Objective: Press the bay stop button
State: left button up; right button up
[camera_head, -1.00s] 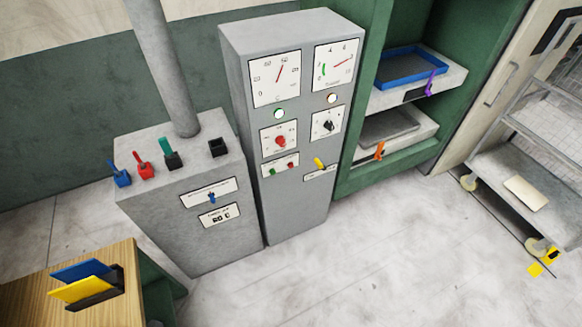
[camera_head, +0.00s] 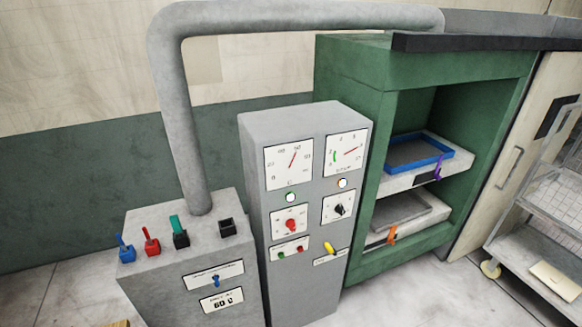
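The grey control cabinet (camera_head: 303,298) stands in the middle of the head view. A small plate (camera_head: 288,246) on its front carries a small green button (camera_head: 281,255) and a small red button (camera_head: 300,249). Above it is a larger red knob (camera_head: 290,225) on a white dial plate. A black knob (camera_head: 340,209) and a yellow lever (camera_head: 329,248) sit to the right. The labels are too small to read, so I cannot tell which control is the bay stop button. Neither gripper is in view.
A grey pedestal (camera_head: 190,262) with blue, red and green levers and a pipe (camera_head: 180,120) stands left of the cabinet. A green press (camera_head: 350,75) with a blue tray (camera_head: 420,160) stands right. A wire cart (camera_head: 540,240) is at far right.

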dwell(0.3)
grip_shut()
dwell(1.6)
